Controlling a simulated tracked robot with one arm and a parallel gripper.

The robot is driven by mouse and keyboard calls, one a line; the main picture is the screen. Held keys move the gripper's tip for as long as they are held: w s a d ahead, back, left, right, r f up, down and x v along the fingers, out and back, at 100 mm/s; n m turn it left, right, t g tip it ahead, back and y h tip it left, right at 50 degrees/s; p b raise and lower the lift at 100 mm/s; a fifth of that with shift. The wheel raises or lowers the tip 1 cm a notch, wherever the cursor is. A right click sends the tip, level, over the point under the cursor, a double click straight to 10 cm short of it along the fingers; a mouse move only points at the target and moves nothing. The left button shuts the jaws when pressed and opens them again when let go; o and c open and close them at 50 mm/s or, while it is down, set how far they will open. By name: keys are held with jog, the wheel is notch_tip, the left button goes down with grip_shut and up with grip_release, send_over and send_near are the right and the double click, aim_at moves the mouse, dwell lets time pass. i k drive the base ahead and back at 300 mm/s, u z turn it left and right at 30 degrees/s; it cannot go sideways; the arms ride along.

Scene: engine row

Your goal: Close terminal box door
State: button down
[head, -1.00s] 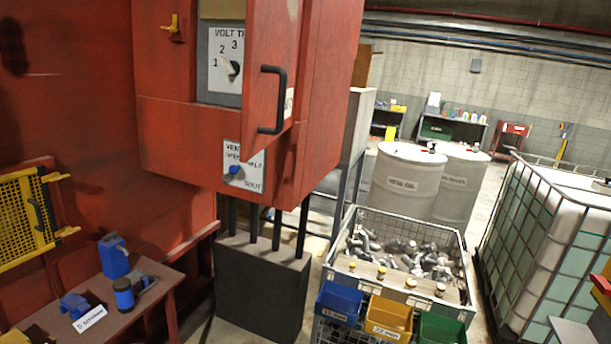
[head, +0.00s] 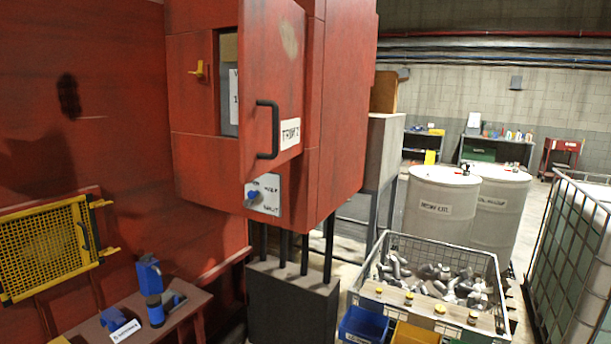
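A strip of the interior (head: 229,85) shows between the door's left edge and the box front. The door carries a black handle (head: 269,130) and a white label. A yellow latch (head: 198,69) sits on the box front left of the opening. Below is a plate with a blue knob (head: 252,194). My gripper is not in view.
A small bench (head: 182,310) with blue tools stands at lower left, under a yellow mesh guard (head: 46,247). A wire crate of metal parts (head: 497,290), white drums (head: 437,207) and a caged tank (head: 575,260) stand to the right.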

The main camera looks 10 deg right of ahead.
aim_at(272, 34)
jog(key=z, duration=0.1)
jog(key=i, duration=1)
jog(key=u, duration=0.1)
